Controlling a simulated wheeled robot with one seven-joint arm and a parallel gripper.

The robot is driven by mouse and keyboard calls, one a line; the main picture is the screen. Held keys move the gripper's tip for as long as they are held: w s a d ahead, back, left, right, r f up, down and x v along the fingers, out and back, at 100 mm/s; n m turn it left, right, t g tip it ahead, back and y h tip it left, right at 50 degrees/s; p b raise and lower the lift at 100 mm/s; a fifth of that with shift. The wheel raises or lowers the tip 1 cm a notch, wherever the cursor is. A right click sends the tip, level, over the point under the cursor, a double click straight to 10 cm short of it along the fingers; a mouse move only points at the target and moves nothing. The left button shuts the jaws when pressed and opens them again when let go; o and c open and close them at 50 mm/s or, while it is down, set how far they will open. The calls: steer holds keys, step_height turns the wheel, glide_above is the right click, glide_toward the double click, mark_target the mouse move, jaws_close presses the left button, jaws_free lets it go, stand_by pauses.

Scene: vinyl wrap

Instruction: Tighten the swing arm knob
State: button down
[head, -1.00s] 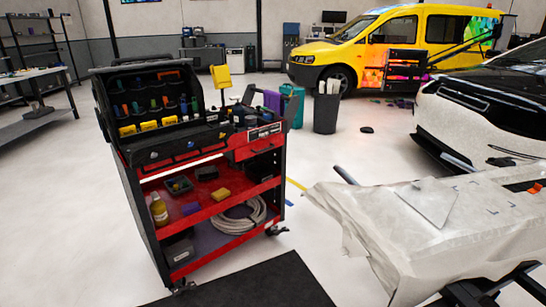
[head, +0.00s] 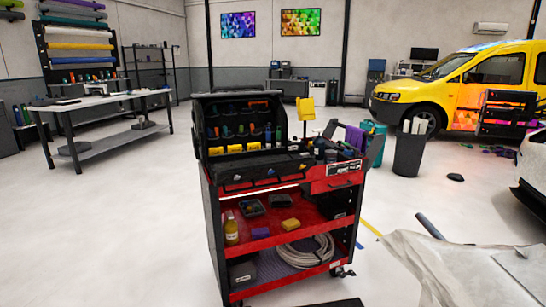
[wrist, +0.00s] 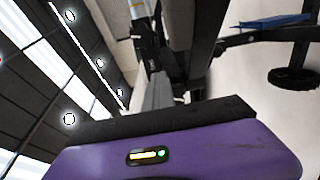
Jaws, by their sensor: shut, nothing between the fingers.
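No swing arm knob can be picked out for certain in either view. The wrist view is tilted on its side, with ceiling lights along the left. My gripper (wrist: 157,82) shows there as a purple housing with a small lit display and a grey part reaching out from its dark edge; it is shut and holds nothing. Beyond it are dark bars and a post (wrist: 150,45), too close and unclear to name. My gripper is not seen in the head view.
A red and black tool cart (head: 283,241) stands ahead. A white draped table (head: 450,275) is at the lower right. A dark bin (head: 408,153) and the yellow van (head: 450,90) are behind. A workbench (head: 100,103) is at the back left. Open floor lies left of the cart.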

steer(key=shift+f+b, duration=0.5)
steer(key=shift+f, duration=0.35)
steer(key=shift+w+f+b, duration=0.15)
steer(key=shift+f+b, duration=0.2)
steer(key=shift+f, duration=0.1)
steer(key=a, duration=0.6)
steer(key=shift+s+f, duration=0.2)
steer(key=shift+s, duration=0.25)
steer(key=shift+a, duration=0.15)
stand_by(0.3)
